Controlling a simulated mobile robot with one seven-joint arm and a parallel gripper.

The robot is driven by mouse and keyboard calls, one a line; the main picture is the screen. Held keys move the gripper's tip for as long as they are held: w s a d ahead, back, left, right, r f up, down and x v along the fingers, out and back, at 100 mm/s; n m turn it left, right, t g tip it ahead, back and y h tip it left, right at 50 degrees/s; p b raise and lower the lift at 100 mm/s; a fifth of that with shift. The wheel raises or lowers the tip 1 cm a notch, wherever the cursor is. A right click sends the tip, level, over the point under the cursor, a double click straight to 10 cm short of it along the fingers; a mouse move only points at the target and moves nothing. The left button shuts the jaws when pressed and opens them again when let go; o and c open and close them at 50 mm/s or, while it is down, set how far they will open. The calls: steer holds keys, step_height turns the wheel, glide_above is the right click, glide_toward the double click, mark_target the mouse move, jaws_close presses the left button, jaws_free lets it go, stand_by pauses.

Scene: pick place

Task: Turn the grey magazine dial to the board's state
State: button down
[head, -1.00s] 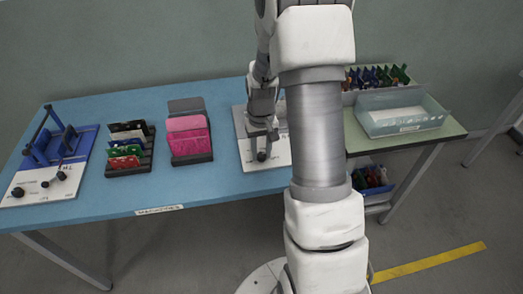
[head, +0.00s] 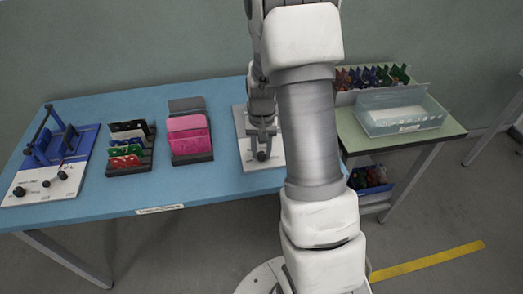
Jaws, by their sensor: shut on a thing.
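A white board (head: 244,158) lies at the middle right of the blue table, partly hidden behind my arm. A small dark knob (head: 261,156) shows near the board's front, right below my gripper. I cannot tell from this view whether this knob is the grey magazine dial. My gripper (head: 262,149) points down over the board with its fingers at the knob and is shut on it. The fingertips are small in this view, and the back of the board is hidden by my wrist.
A blue fixture (head: 52,150) with black knobs on a white plate stands at the far left. A clear bin (head: 402,112) stands on the green table at right, with coloured parts behind.

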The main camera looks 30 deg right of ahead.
steer(key=c, duration=0.5)
jaws_free()
steer(key=shift+c, duration=0.2)
step_height(320, 180, up, 18)
steer(key=p, duration=0.3)
steer(key=shift+f, duration=0.25)
step_height(320, 180, up, 11)
steer(key=n+t+p, duration=0.2)
steer(key=p, duration=0.1)
glide_above(261, 154)
steer(key=s+a, duration=0.6)
steer(key=s, duration=0.1)
steer(key=s+a+r+n+t+p, duration=0.1)
steer(key=s+a+r+n+p, duration=0.1)
steer(key=s, duration=0.4)
steer(key=s+a+r+n+t+p, duration=0.2)
steer(key=s+a+r, duration=0.2)
steer(key=s+r, duration=0.1)
steer(key=shift+s+a+t, duration=0.25)
steer(key=shift+s+t, duration=0.05)
steer(key=shift+s, duration=0.25)
